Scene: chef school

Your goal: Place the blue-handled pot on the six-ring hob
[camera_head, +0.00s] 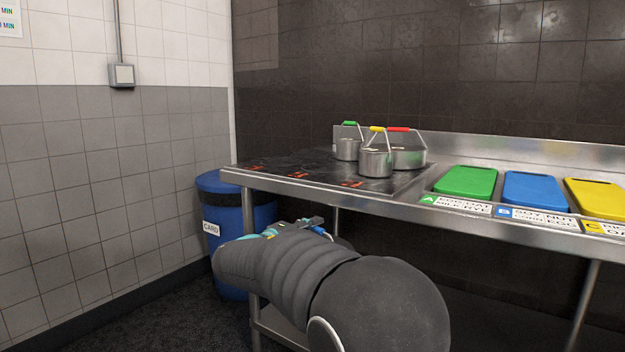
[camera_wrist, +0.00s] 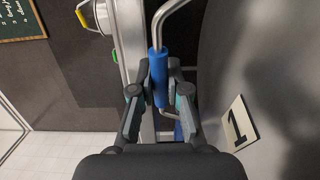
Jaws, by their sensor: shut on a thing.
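My gripper (camera_wrist: 160,82) is shut on the blue handle of the pot (camera_wrist: 158,64). The handle's bent metal rod shows above and below the fingers in the wrist view. The large grey metal surface with a "1" label (camera_wrist: 238,125) beside it looks like the pot's side. In the head view my gripper (camera_head: 300,226) is low in front of the counter, and only a bit of the blue handle (camera_head: 319,230) shows. My arm hides the pot's body there. The black hob (camera_head: 315,172) has red markings along its front and lies above and beyond my gripper.
Pots with green (camera_head: 348,148), yellow (camera_head: 376,162) and red (camera_head: 409,157) handles stand on the hob's right part. Its left part is clear. Green (camera_head: 466,181), blue (camera_head: 535,188) and yellow (camera_head: 597,198) boards lie to the right. A blue bin (camera_head: 222,218) stands by the counter's left end.

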